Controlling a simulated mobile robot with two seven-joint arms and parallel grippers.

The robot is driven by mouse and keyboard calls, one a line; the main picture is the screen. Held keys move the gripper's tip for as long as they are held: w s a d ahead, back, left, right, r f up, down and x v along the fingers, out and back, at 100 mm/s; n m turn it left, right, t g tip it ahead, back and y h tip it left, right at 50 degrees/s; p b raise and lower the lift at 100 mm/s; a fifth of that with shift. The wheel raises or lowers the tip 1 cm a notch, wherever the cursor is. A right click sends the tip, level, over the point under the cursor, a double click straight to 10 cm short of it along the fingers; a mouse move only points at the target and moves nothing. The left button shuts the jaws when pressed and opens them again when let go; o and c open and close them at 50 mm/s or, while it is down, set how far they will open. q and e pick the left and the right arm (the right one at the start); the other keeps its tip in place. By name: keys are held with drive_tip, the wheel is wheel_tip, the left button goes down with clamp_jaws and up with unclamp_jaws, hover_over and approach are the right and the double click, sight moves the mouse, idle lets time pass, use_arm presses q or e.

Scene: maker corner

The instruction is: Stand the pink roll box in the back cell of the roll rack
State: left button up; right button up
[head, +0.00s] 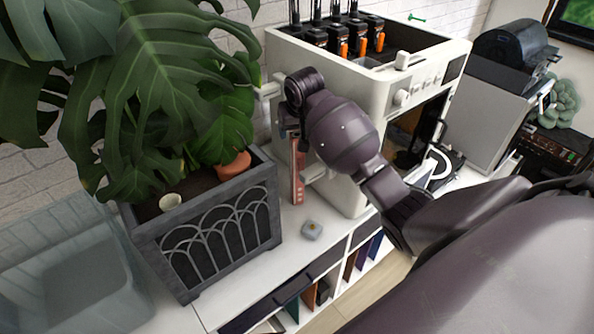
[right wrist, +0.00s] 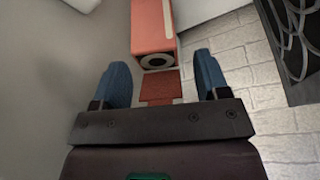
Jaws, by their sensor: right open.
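The pink roll box (head: 298,183) stands upright on the white counter between the planter and the cream machine in the head view, partly hidden behind my right arm. I cannot pick out the roll rack with certainty. My left gripper is out of view.
A dark planter (head: 222,232) with a large plant stands close left of the gripper. The cream machine (head: 345,110) stands close on the right. A small grey block (head: 312,230) lies on the counter in front. A clear bin (head: 75,275) is at far left.

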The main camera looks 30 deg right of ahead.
clamp_jaws()
idle(0.3)
drive_tip(key=shift+r, duration=0.1)
